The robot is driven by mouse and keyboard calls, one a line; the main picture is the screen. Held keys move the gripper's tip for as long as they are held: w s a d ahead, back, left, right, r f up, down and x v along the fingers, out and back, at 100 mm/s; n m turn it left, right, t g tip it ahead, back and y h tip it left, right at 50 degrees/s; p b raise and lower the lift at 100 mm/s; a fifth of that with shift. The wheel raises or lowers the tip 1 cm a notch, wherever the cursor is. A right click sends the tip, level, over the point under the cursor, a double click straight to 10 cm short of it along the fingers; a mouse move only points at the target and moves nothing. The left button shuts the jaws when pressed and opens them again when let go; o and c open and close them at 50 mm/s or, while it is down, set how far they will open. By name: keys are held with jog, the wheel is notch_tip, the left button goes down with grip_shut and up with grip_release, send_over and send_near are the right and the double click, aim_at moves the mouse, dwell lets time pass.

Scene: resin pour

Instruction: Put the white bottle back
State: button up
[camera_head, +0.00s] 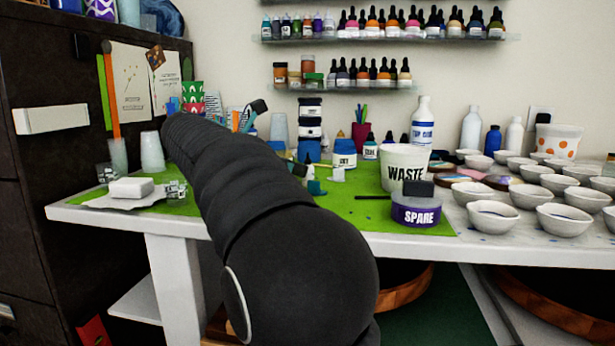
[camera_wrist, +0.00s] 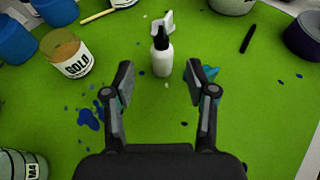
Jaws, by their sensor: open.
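The white bottle (camera_wrist: 163,64), with a black cap on top, stands upright on the green mat (camera_wrist: 240,125) in the wrist view. My gripper (camera_wrist: 168,84) is open, with one finger on each side and nothing held. The bottle is just beyond the fingertips, roughly centred between them, with a gap on both sides. In the head view my dark arm reaches over the bench, and I cannot make out this bottle clearly there. Wall shelves with rows of small black-capped bottles (camera_head: 385,30) hang behind the bench.
A GOLD jar (camera_wrist: 72,62) stands left of the bottle, and a small white piece (camera_wrist: 166,18) lies behind it. The mat right of my gripper is mostly clear.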

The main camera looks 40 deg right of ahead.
aim_at(308, 163)
jog(key=x, duration=0.5)
jog(key=shift+s+d+b, duration=0.1)
jog(key=shift+s+b, duration=0.05)
jog(key=shift+b, duration=0.25)
grip_shut()
jog(key=shift+r, duration=0.1)
jog(key=shift+r, duration=0.45)
notch_tip(308, 163, up, 4)
jog(key=shift+f+p, duration=0.15)
jog(key=shift+p, duration=0.65)
jog(key=s+a+r, duration=0.2)
jog(key=s+r, duration=0.4)
jog(key=s, duration=0.5)
jog(key=shift+s, duration=0.25)
